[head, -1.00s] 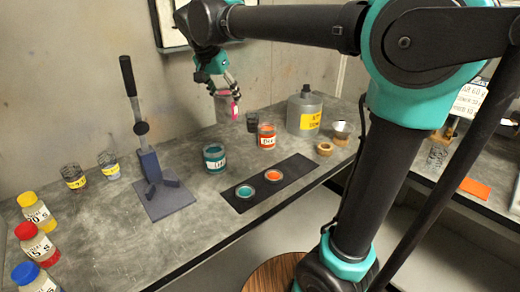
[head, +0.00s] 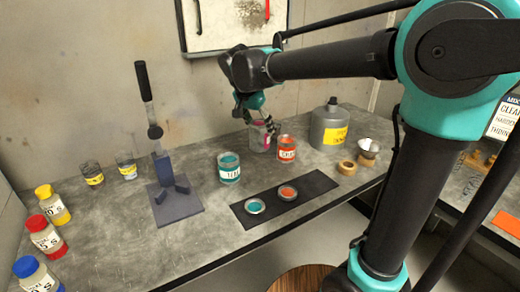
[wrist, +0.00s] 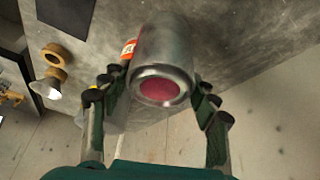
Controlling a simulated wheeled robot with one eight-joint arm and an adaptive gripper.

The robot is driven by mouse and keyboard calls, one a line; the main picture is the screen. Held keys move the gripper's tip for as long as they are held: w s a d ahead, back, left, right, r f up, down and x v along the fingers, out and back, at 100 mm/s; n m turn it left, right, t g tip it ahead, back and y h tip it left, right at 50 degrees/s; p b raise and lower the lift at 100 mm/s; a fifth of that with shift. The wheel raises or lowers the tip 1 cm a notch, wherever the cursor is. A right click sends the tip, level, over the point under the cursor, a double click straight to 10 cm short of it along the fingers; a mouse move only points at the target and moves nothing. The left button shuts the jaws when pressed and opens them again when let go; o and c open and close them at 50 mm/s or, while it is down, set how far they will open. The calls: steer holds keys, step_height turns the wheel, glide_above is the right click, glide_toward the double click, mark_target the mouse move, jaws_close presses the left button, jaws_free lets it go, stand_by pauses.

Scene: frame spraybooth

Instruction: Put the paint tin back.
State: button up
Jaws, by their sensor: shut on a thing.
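A grey cylindrical tin with a pinkish-red round face (wrist: 163,70) is between the fingers of my gripper (wrist: 165,98) in the wrist view. In the head view my gripper (head: 260,122) is over this grey tin (head: 259,139), at the back of the bench, left of the orange-labelled tin (head: 287,149). My gripper is shut on the tin. The tin looks close to the bench top, but I cannot tell whether its base touches it. A teal tin (head: 229,168) stands in front and to the left.
A black mat (head: 312,186) carries a teal dish (head: 255,206) and an orange dish (head: 288,193). A grey canister (head: 329,126) stands to the right. A lever press (head: 175,205) and capped bottles (head: 47,236) are on the left. Bench top between press and teal tin is clear.

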mark_target(253, 132)
step_height(253, 132, down, 9)
steer(key=shift+r, duration=0.15)
stand_by(0.4)
steer(key=o, duration=1.5)
steer(key=v, duration=1.2)
steer(key=shift+a, duration=0.1)
